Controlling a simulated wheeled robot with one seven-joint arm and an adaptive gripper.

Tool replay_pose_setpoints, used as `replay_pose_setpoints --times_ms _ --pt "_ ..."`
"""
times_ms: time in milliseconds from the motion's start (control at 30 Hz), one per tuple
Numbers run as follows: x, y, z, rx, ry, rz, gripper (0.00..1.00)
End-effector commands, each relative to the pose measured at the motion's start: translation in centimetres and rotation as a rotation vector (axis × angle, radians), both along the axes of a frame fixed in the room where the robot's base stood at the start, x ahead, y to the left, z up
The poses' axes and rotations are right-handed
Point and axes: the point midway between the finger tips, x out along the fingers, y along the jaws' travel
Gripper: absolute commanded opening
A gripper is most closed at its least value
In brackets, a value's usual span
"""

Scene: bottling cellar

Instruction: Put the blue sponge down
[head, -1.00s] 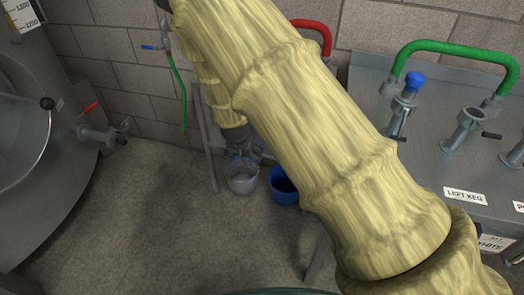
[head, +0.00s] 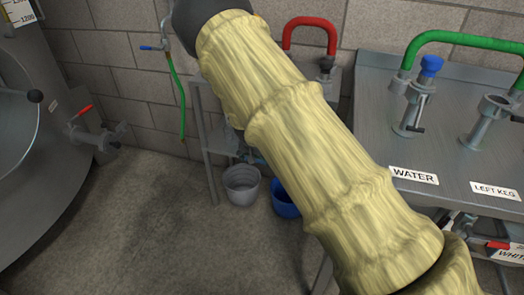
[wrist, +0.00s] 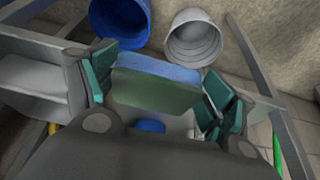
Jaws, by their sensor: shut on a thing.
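The blue sponge (wrist: 158,68), with a blue upper band and a green face, is between the teal-padded fingers of my gripper (wrist: 160,82) in the wrist view. My gripper is shut on it. A blue bucket (wrist: 120,18) and a grey bucket (wrist: 194,42) show beyond the sponge in that view. In the head view my sleeved arm hides the gripper and the sponge. There the grey bucket (head: 241,186) stands on the floor, with the blue bucket (head: 284,203) partly behind my arm.
A metal stand leg (head: 207,155) is left of the buckets. A steel counter (head: 365,130) with taps, hoses and a WATER label (head: 413,176) fills the right. A steel tank (head: 35,170) with a red-handled valve (head: 95,128) is at left. The floor between is clear.

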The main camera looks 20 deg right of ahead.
Motion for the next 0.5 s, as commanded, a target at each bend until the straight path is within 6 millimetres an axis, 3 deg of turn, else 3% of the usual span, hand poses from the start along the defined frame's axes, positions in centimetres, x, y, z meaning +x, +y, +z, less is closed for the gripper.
replay_pose_setpoints --times_ms 233,500 --pt "3.6 -2.5 -0.4 -0.001 -0.002 0.000 0.58" --pt "4.8 -3.3 -0.1 0.000 0.000 0.000 0.58"
